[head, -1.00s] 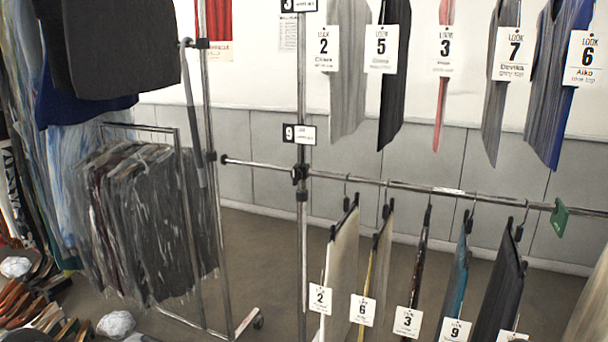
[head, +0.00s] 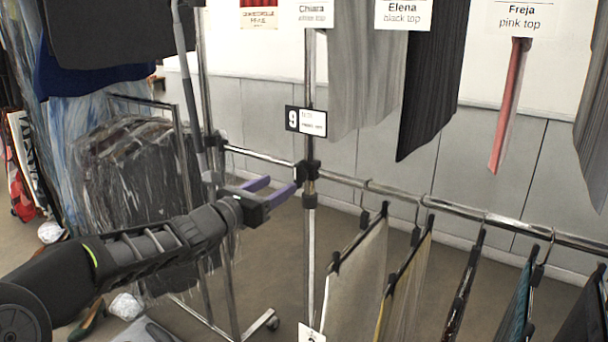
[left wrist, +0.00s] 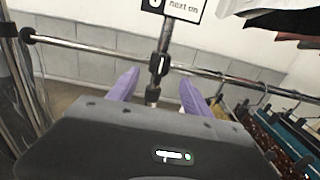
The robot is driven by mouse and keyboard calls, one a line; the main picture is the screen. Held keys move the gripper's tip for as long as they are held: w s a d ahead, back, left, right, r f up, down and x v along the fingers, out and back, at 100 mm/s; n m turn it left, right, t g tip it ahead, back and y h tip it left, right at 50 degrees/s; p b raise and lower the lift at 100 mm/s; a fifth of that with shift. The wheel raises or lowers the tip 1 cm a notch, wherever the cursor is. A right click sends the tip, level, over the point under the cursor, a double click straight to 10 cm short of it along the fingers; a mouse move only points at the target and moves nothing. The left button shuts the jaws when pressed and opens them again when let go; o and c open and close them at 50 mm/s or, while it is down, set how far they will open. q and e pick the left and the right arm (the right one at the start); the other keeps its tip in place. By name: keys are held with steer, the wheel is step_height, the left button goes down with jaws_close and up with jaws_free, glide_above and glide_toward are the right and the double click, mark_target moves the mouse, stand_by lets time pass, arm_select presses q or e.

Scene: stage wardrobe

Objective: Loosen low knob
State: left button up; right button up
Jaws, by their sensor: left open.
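The low knob is part of the black clamp (head: 307,172) where the lower rail (head: 345,180) meets the chrome upright (head: 309,245). My left gripper (head: 268,188) is open, its two purple fingers pointing at the clamp from the left and a little below it. The fingertips look close to the clamp but not closed on it. In the left wrist view the clamp (left wrist: 157,66) and upright stand between the two open fingers, just beyond their tips. The knob's own shape is hard to make out. My right gripper is not in view.
A tag marked 9 (head: 306,121) sits on the upright above the clamp. Garments on hangers (head: 357,265) hang from the rail at the right. Plastic-covered clothes (head: 130,190) hang on a rack at the left, and shoes lie on the floor. Bare floor shows below the clamp.

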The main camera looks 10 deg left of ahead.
mark_target(295, 176)
arm_select(q)
steer(key=shift+p+x, duration=0.8)
steer(key=shift+x, duration=3)
steer(key=shift+f, duration=0.1)
steer(key=shift+c, duration=0.2)
jaws_close()
